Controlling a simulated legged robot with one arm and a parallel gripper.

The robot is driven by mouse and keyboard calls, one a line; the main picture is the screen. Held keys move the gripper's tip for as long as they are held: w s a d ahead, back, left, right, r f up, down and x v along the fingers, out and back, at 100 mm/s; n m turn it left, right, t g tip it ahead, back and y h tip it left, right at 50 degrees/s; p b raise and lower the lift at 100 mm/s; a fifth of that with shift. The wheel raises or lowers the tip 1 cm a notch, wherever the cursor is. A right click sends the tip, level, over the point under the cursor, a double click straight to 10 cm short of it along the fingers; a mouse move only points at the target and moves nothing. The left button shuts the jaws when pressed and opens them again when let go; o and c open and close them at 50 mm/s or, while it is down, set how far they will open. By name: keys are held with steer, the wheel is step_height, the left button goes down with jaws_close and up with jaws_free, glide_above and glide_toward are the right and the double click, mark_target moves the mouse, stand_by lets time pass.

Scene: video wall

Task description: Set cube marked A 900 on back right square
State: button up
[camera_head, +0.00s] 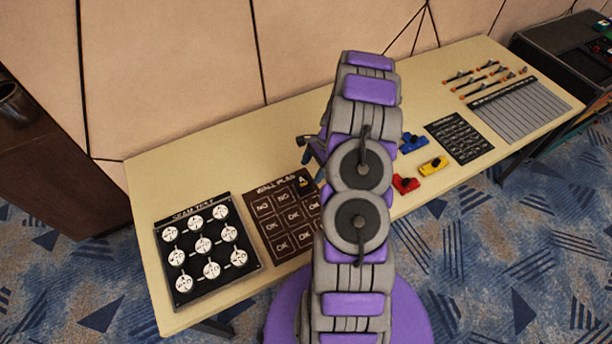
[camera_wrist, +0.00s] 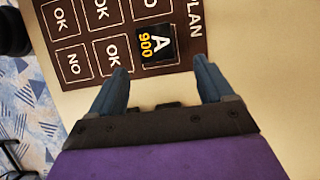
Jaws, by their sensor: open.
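The black cube marked A 900 (camera_wrist: 156,44) has a white A and orange 900 on its face. In the head view the cube (camera_head: 304,182) rests on the back right square of the brown wall plan board (camera_head: 268,227), at the right end of the row nearest the title. The wrist view shows part of that square's white outline beside it. My gripper (camera_wrist: 160,68) is open and empty, its blue fingers apart and short of the cube. In the head view my gripper (camera_head: 310,155) is just behind the cube, partly hidden by my arm.
A black board with several white discs (camera_head: 205,245) lies left of the plan. Blue (camera_head: 412,143), red (camera_head: 405,184) and yellow (camera_head: 433,166) pieces lie to the right, near a black chart (camera_head: 460,137). A grey sheet (camera_head: 520,110) and several small tools lie farther right.

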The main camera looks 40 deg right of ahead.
steer(key=a+r+n, duration=0.2)
steer(key=a+r, duration=0.1)
steer(key=r, duration=0.4)
steer(key=a+r+n, duration=0.2)
steer(key=a+r, duration=0.2)
steer(key=r, duration=0.3)
steer(key=s+a+r+n+g+h, duration=0.1)
steer(key=s+a+r+n, duration=0.15)
steer(key=a+r, duration=0.4)
steer(key=s+a+r+n+g, duration=0.1)
steer(key=s+a+r+n, duration=0.1)
steer(key=a+r+n, duration=0.45)
steer(key=s+a+r+n+h, duration=0.1)
steer(key=s+a+r+n, duration=0.1)
steer(key=s, duration=0.5)
steer(key=s+a+r+n+h, duration=0.1)
steer(key=s+a+r+n, duration=0.1)
steer(key=s, duration=0.5)
steer(key=s+a+r+n+h, duration=0.1)
steer(key=s+a+r+n, duration=0.1)
steer(key=s+a, duration=0.4)
steer(key=shift+s+n+g+p, duration=0.4)
steer(key=shift+s+n, duration=0.4)
steer(key=shift+n, duration=0.1)
steer(key=shift+a+r, duration=0.1)
steer(key=shift+a, duration=0.05)
